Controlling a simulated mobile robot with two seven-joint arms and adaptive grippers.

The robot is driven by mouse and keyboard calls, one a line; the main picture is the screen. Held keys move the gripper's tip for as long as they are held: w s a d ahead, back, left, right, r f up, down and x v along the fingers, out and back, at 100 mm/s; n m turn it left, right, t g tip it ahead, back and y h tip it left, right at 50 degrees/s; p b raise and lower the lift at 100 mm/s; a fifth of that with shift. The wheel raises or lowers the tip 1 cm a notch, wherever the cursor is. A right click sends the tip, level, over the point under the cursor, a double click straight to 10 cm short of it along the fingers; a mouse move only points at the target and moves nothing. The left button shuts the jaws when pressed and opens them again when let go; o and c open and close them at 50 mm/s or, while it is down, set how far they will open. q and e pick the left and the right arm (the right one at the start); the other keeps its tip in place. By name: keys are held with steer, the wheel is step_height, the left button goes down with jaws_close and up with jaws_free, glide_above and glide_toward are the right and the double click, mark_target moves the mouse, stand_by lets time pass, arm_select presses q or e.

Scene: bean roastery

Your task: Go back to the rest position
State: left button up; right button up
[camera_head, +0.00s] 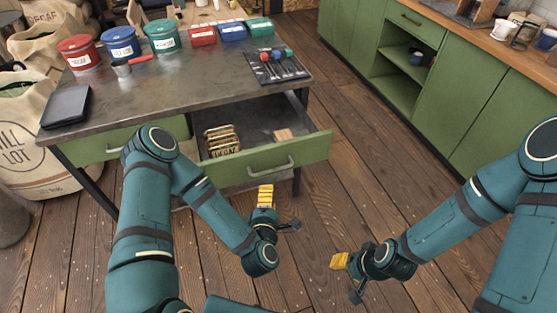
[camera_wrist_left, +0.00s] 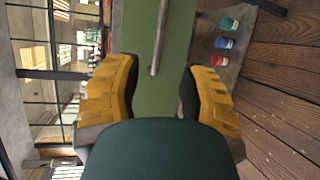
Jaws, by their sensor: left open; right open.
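My left gripper (camera_head: 265,199) hangs in front of the open drawer of the metal table, above the wooden floor. In the left wrist view its two yellow fingers (camera_wrist_left: 158,90) are spread wide with nothing between them. The green drawer front with its grey handle (camera_wrist_left: 157,50) shows beyond the fingers. My right gripper (camera_head: 343,268) is over the floor to the right, apart from the furniture; its yellow fingertips are small in the head view, and no object shows in it.
Tins, a scoop and a dark mat with tools stand on top. Green cabinets (camera_head: 440,80) line the right. Floor between is clear.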

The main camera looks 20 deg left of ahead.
arm_select(q)
steer(key=s+d+f+m+g+h, duration=0.3)
steer(key=d+f+m+g+h, duration=0.25)
steer(key=m, duration=0.55)
steer(key=s+m+g+h, duration=0.1)
steer(key=s+m+g, duration=0.7)
steer(key=s, duration=0.1)
steer(key=shift+s+a+f+m, duration=0.15)
steer(key=shift+f+m, duration=0.15)
steer(key=shift+f, duration=0.15)
